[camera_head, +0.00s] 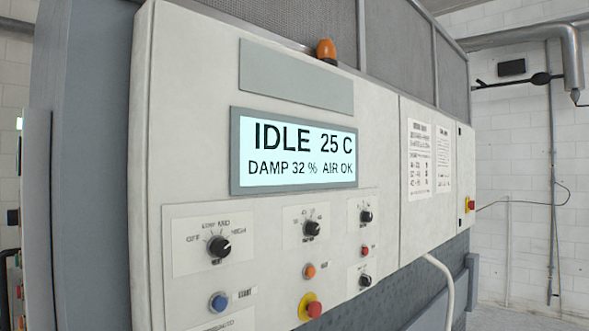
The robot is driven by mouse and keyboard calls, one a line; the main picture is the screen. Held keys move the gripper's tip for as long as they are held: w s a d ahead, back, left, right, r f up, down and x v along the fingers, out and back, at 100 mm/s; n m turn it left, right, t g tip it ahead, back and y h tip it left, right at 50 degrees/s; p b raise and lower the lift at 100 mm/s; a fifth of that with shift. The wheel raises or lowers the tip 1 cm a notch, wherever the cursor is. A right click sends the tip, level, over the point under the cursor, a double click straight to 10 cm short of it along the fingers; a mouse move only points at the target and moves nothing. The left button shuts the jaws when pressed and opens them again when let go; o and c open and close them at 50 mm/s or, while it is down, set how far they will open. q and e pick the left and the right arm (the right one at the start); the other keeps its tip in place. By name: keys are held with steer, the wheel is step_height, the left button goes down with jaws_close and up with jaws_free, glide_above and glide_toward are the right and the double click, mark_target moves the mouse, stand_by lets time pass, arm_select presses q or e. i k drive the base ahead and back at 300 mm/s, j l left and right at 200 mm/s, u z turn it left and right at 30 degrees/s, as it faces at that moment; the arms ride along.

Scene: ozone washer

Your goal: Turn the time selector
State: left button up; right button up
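A white control panel (190,110) faces me at an angle, with several black rotary knobs. The large left knob (219,246) has marks OFF, LOW, MID and HIGH. The middle knob (312,228) sits on a white plate with small marks around it. Two smaller knobs are at the right, an upper one (366,216) and a lower one (365,279). The lettering at the middle and right knobs is too small to read, so I cannot tell for sure which is the time selector. Neither of my grippers is in view.
The display (295,151) reads IDLE 25 C, DAMP 32 %, AIR OK. Below the knobs are a blue button (218,302), an orange button (308,271), a small red button (364,251) and a red mushroom button (313,309). A white hose (446,285) hangs at the right.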

mark_target(310, 228)
steer(key=i+l, duration=0.1)
steer(key=l, duration=0.65)
steer(key=i+l, duration=0.1)
steer(key=l, duration=0.65)
steer(key=i+l, duration=0.1)
steer(key=l, duration=0.65)
steer(key=i+l, duration=0.1)
steer(key=l, duration=0.7)
